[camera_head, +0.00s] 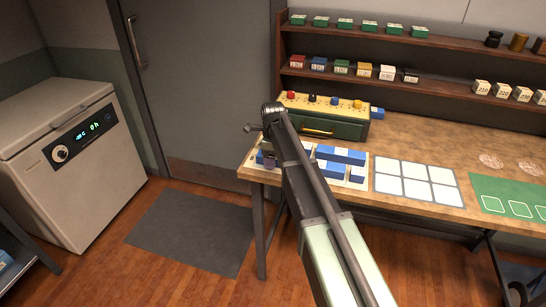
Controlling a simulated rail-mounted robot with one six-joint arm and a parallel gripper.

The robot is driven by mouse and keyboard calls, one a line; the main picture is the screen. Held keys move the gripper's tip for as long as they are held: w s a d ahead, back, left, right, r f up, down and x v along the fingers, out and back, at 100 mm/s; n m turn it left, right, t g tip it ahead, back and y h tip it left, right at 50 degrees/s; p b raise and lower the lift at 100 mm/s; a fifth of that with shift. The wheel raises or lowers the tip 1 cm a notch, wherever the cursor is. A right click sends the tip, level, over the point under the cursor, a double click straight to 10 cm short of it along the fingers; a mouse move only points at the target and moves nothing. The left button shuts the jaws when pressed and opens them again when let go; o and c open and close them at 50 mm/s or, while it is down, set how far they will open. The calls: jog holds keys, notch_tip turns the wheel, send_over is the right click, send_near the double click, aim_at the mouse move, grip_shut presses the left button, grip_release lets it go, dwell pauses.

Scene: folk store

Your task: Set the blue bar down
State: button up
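Several blue bars and blocks lie on a white mat at the table's left end. The longest blue bar (341,155) lies at the mat's back right, with shorter blue blocks (331,169) in front of it. My arm crosses the view and its wrist is above the left part of the mat. My gripper (268,148) seems to point down below the wrist, mostly hidden by the arm. I cannot tell whether it is open or shut, or whether it holds a blue bar.
A green box with a yellow top (325,117) and coloured knobs stands behind the mat. A sheet of white squares (417,182) and a green mat (508,198) lie to the right. Shelves (400,79) with small boxes run above. A white freezer (72,165) stands left.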

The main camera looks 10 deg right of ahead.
notch_tip(320, 180, up, 13)
jog(key=p, duration=1.3)
jog(key=s+n, duration=2.3)
jog(key=s, duration=0.6)
jog(key=shift+s+f+n+b, duration=0.2)
jog(key=shift+f+n+b, duration=0.1)
jog(key=shift+n, duration=0.1)
